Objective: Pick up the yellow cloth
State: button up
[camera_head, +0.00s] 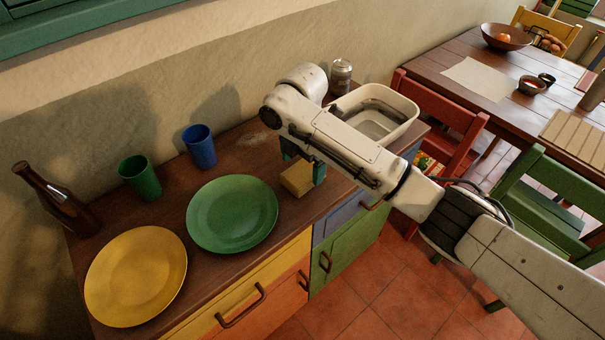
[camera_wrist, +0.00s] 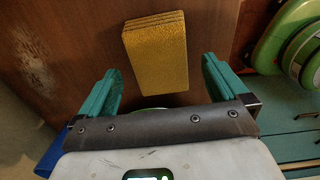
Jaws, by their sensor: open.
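The yellow cloth (camera_head: 297,178) is a small folded block on the brown wooden counter, right of the green plate. In the wrist view the cloth (camera_wrist: 157,52) shows from above, with stacked layers along its far edge. My gripper (camera_head: 304,166) hangs over the cloth, partly hiding it in the head view. In the wrist view its teal fingers (camera_wrist: 160,75) are spread wide, one to each side of the cloth's near part, with nothing between them held. The cloth appears untouched, with clear gaps to both fingers.
A green plate (camera_head: 232,213), yellow plate (camera_head: 136,277), green cup (camera_head: 140,178), blue cup (camera_head: 200,146) and brown bottle (camera_head: 58,200) stand left on the counter. A cream basin (camera_head: 402,103) and a can (camera_head: 341,76) stand behind my arm. A red chair (camera_head: 440,110) is right.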

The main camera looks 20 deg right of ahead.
aim_at(303, 171)
jog(key=shift+d+f, duration=0.1)
jog(key=shift+f, duration=1.6)
jog(key=c, duration=1)
jog(key=shift+o, duration=0.2)
jog(key=shift+r, duration=0.15)
jog(key=shift+r, duration=0.55)
jog(key=s+d+r+p, duration=0.3)
jog(key=s+d+r, duration=0.2)
jog(key=s+r, duration=0.6)
jog(key=shift+s+d+r, duration=0.15)
jog(key=shift+s+r, duration=0.2)
jog(key=shift+s, duration=0.65)
